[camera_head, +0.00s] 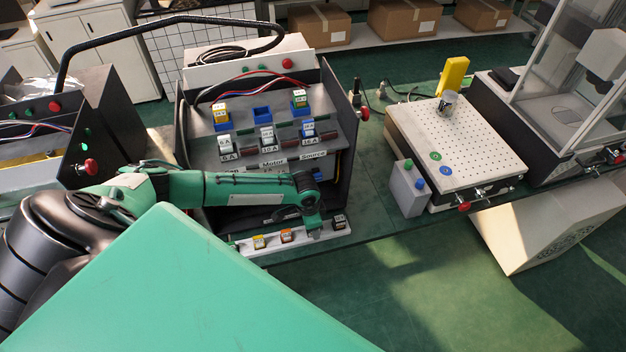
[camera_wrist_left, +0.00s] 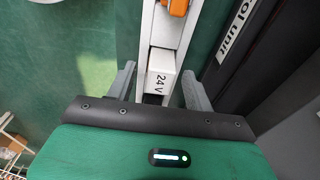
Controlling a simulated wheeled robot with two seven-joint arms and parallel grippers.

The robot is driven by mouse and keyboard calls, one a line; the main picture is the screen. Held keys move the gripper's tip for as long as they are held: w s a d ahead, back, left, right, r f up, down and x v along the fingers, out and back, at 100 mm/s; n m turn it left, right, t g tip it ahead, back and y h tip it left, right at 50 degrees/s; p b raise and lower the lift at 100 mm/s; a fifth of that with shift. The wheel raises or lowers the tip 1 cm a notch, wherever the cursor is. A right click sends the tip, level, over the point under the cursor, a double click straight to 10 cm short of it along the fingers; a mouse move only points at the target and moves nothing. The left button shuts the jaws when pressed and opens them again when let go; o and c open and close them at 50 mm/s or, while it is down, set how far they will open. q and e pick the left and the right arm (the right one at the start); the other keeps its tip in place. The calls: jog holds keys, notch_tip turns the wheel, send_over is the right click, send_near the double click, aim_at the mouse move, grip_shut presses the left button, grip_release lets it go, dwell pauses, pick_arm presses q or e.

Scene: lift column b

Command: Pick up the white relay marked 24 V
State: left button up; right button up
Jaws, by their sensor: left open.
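The white relay marked 24 V (camera_wrist_left: 161,72) stands in the narrow white tray in the left wrist view, its marking readable on the side towards me. My left gripper (camera_wrist_left: 158,70) is open, with one finger on each side of the relay. The right-hand finger looks closer to it than the left-hand one; I cannot tell whether either touches. In the head view my left gripper (camera_head: 313,227) points down over the tray (camera_head: 345,232), and it mostly hides the relay there. My right gripper is not in view.
The control unit (camera_head: 235,155) with several sockets and relays rises just behind. A perforated board (camera_head: 470,140) lies right; green floor is in front.

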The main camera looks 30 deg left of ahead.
pick_arm(q)
jog(key=shift+f, duration=0.5)
jog(key=c, duration=0.9)
jog(key=shift+c, duration=0.9)
